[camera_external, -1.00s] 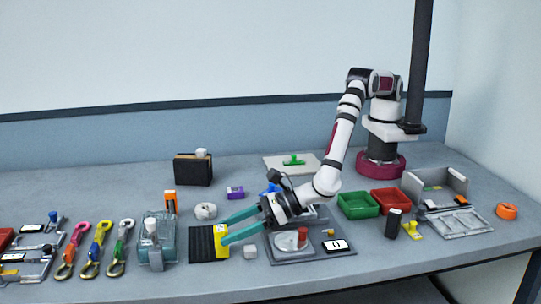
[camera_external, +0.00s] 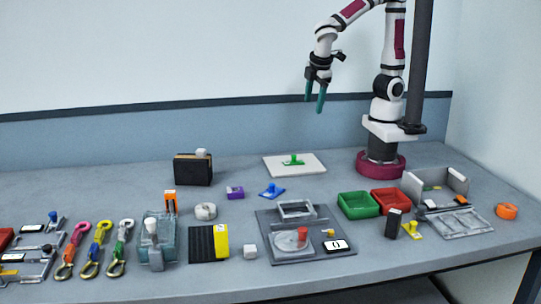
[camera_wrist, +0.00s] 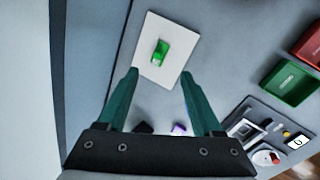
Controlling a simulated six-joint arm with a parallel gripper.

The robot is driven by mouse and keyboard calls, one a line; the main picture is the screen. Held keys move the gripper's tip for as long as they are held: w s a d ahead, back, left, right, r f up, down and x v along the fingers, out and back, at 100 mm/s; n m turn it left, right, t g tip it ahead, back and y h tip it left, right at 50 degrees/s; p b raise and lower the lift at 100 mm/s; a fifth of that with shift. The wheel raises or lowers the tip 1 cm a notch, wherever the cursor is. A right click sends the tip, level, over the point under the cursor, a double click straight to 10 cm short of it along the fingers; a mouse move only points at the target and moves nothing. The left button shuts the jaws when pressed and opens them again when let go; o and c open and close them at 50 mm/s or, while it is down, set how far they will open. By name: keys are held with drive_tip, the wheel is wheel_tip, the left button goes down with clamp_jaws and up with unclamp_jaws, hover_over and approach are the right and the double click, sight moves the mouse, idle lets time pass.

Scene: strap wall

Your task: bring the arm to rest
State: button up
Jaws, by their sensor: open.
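My gripper (camera_external: 315,108) is raised high above the back of the table, its two teal fingers pointing down. The fingers are apart and nothing is between them. In the wrist view my gripper (camera_wrist: 158,78) also shows open and empty. Below it lies a white board (camera_external: 312,169) with a green handled piece (camera_external: 293,160) on it. The board (camera_wrist: 178,77) and the green piece (camera_wrist: 160,52) show beyond the fingertips in the wrist view.
A grey tray (camera_external: 262,218) with a round dish and a display stands mid-table. A green bin (camera_external: 358,206) and a red bin (camera_external: 391,202) are right of it. Several coloured straps (camera_external: 100,238) lie at the left. The air around my gripper is free.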

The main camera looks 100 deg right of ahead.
drive_tip(key=s+a+m+y, duration=0.5)
drive_tip(key=s+m, duration=0.4)
drive_tip(key=s, duration=0.2)
drive_tip(key=shift+s+a+f+y, duration=0.2)
drive_tip(key=shift+s+y, duration=0.05)
drive_tip(key=shift+y, duration=0.15)
